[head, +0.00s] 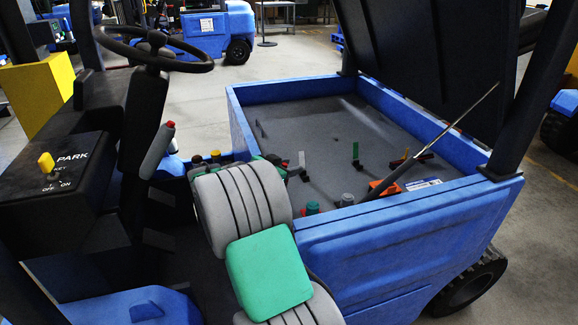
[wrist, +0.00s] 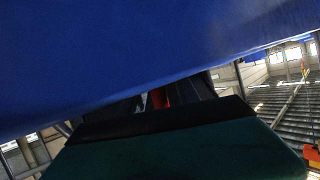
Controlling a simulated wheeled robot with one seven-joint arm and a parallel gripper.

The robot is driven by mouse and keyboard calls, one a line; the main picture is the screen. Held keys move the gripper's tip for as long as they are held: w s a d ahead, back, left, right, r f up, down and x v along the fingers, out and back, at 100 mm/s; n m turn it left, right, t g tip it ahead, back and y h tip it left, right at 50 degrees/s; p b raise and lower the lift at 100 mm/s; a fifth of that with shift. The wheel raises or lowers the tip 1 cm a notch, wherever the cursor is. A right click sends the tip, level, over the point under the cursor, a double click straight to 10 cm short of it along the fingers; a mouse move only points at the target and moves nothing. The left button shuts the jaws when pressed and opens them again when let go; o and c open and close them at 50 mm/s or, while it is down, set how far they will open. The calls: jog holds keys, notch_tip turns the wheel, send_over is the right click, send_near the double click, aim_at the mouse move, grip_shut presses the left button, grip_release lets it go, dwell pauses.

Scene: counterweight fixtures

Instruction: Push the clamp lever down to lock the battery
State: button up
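The battery's grey top (head: 335,130) fills the blue compartment. Several small levers and fittings stand on it: an upright green lever (head: 355,154), a pale lever (head: 301,160) and a red piece with a yellow tip (head: 410,158). I cannot tell which is the clamp lever or whether it is down. My arm's grey and green links reach to the compartment's near left corner and hide the fittings behind them. In the wrist view my gripper (wrist: 160,102) is dark and partly hidden below a blue surface (wrist: 120,50). A small red shape shows beyond it, too dark to name.
The blue compartment wall (head: 400,230) runs along the near side. A raised black cover (head: 430,60) and a thin strut stand at the right. An orange block (head: 382,187) sits by the near wall. A red-tipped lever (head: 158,150) and steering wheel (head: 150,45) are left.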

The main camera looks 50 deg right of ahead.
jog(key=shift+c, duration=0.4)
grip_shut()
dwell(1.0)
